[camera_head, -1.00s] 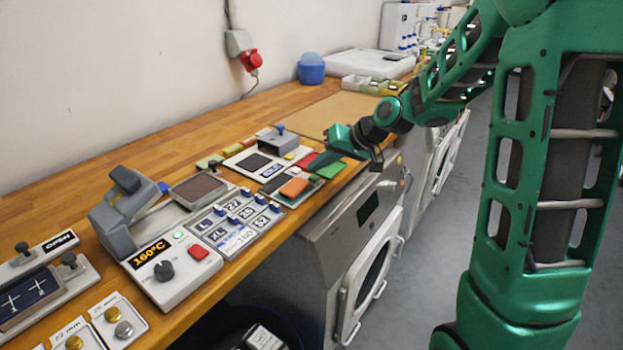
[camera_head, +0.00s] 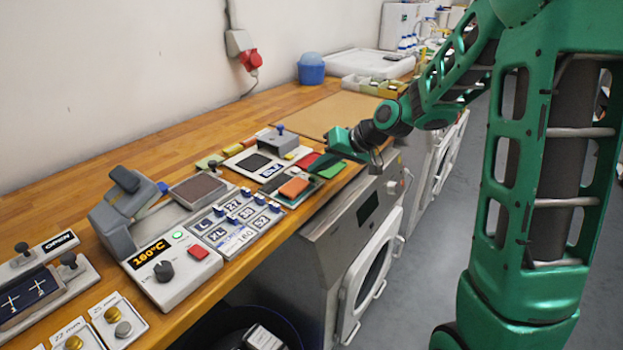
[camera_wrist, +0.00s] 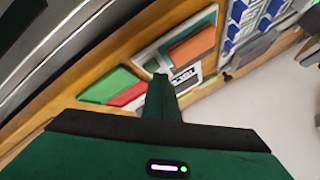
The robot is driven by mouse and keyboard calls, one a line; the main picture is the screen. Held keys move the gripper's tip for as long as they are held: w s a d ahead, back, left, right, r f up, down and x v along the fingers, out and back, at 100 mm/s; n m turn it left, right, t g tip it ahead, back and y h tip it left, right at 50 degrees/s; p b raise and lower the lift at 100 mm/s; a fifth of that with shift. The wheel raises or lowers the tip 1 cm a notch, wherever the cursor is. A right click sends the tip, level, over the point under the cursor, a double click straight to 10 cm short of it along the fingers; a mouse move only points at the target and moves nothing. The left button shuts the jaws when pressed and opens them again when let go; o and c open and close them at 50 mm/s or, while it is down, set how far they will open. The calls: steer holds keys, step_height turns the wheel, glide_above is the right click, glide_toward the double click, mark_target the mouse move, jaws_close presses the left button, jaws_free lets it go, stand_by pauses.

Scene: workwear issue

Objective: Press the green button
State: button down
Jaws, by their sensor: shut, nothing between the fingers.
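A small round green button (camera_head: 178,235) sits on the white control panel (camera_head: 175,285) of the heat press, left of the red button (camera_head: 198,252) and above the dark knob. My gripper (camera_head: 322,168) is shut and empty. It is over the bench's front edge, beside the colored patches and well to the right of the press panel. In the wrist view my shut fingers (camera_wrist: 160,85) point between the red patch (camera_wrist: 128,95) and the tray with the orange patch (camera_wrist: 192,45). The green button does not show in the wrist view.
A size-label board (camera_head: 235,225) lies between the press panel and the patches. A flat green patch (camera_head: 331,169) lies on the bench edge near my gripper. The press's raised grey head (camera_head: 110,230) stands left. Washer-like machines stand below the bench front.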

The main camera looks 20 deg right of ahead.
steer(key=shift+f, duration=0.45)
stand_by(0.7)
steer(key=shift+r, duration=0.9)
steer(key=shift+r, duration=0.1)
steer(key=shift+r, duration=2.4)
